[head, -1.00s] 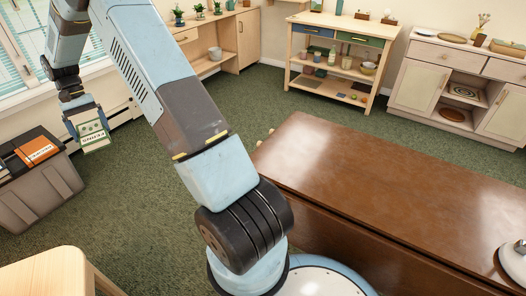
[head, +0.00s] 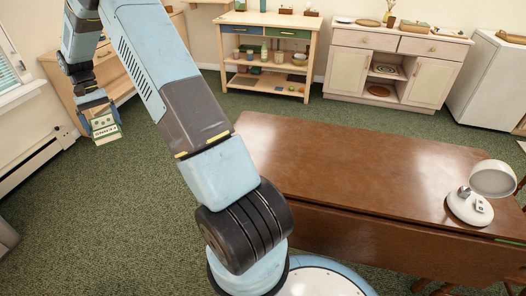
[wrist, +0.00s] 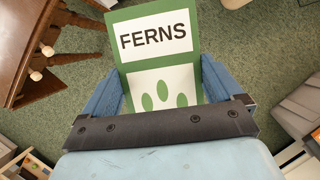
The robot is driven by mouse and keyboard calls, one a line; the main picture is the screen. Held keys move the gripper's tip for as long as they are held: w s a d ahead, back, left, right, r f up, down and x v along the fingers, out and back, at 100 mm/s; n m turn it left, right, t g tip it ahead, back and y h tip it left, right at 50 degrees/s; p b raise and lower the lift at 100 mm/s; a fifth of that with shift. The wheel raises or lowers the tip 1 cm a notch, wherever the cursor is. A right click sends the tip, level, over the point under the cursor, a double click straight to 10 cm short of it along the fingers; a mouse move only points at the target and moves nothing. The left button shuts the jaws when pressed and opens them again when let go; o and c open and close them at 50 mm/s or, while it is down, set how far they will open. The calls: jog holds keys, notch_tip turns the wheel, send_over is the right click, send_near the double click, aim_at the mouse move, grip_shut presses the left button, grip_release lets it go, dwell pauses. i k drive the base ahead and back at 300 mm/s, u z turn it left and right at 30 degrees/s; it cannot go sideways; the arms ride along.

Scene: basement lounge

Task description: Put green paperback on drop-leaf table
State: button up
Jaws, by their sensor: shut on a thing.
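The green paperback (head: 105,129), with "FERNS" on its cover, is held in my gripper (head: 101,121) at the left of the head view, above the carpet. In the wrist view the paperback (wrist: 152,50) sits between the two blue fingers of my gripper (wrist: 160,85), which are shut on it. The drop-leaf table (head: 370,165) is a dark brown wooden table in the middle and right of the head view, with a broad bare top. My gripper is left of the table and apart from it. Part of the table (wrist: 55,25) also shows at the wrist view's upper left.
A white lamp (head: 470,200) stands at the table's right end. A wooden shelf unit (head: 268,60) and a pale cabinet (head: 393,65) stand along the back wall, with a white appliance (head: 490,80) to their right. Green carpet (head: 150,190) lies clear left of the table.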

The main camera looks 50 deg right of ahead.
aim_at(373, 165)
jog(key=u, duration=1.6)
jog(key=i, duration=0.15)
jog(key=z, duration=2.65)
